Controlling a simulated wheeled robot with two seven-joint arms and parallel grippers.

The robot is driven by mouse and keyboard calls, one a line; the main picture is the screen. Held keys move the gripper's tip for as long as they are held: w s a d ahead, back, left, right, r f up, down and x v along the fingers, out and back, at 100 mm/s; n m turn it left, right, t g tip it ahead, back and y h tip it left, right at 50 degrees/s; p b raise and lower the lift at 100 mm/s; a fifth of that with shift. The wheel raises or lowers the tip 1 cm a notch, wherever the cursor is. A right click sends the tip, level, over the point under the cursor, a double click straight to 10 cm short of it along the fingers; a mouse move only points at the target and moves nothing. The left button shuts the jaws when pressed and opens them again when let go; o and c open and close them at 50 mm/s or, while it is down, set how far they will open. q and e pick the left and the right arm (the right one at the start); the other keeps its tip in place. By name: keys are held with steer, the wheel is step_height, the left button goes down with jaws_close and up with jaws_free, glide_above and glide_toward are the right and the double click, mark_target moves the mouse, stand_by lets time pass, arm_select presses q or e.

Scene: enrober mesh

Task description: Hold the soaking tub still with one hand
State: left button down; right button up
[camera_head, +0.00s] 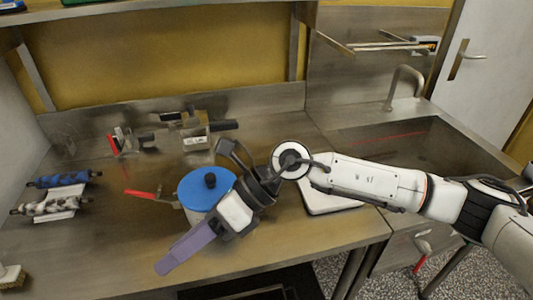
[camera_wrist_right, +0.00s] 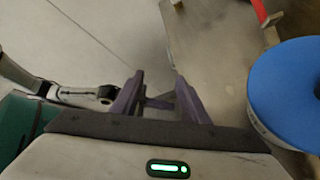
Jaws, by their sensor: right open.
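The tub (camera_head: 190,213) is a pale round vessel with a blue lid (camera_head: 193,188) and a black knob, upright on the steel bench. My right forearm and gripper cover part of its right side. The blue lid also shows at the right edge of the right wrist view (camera_wrist_right: 285,88). My right gripper (camera_head: 172,258) has purple fingers and reaches past the tub's front side toward the bench's front edge. In the right wrist view (camera_wrist_right: 160,100) its fingers are apart with nothing between them, and the tub is outside them. My left gripper is not in view.
A red-handled tool (camera_head: 140,193) lies beside the tub. Two rollers on stands (camera_head: 62,179) (camera_head: 48,207) are at the left. Fixtures (camera_head: 195,141) stand at the back. A white tray (camera_head: 326,209) lies under my right arm. A sink (camera_head: 435,140) is at the right.

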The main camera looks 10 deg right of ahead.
steer(key=w+d+r+n+t+h, duration=0.1)
steer(key=w+d+r+n+h, duration=0.15)
steer(key=w+d+h, duration=0.65)
steer(key=w+d+r+n+t+h, duration=0.1)
steer(key=w+d+r+t+h, duration=0.2)
steer(key=d, duration=1.1)
steer(key=w+f, duration=0.1)
steer(key=f, duration=0.2)
steer(key=w+a+f+n+g, duration=0.1)
steer(key=f, duration=0.3)
steer(key=w+a+f+n+g, duration=0.1)
steer(key=f, duration=0.3)
steer(key=shift+w+a+f+y, duration=0.1)
steer(key=shift+f+y, duration=0.1)
steer(key=shift+y, duration=0.1)
steer(key=shift+c, duration=0.2)
jaws_close()
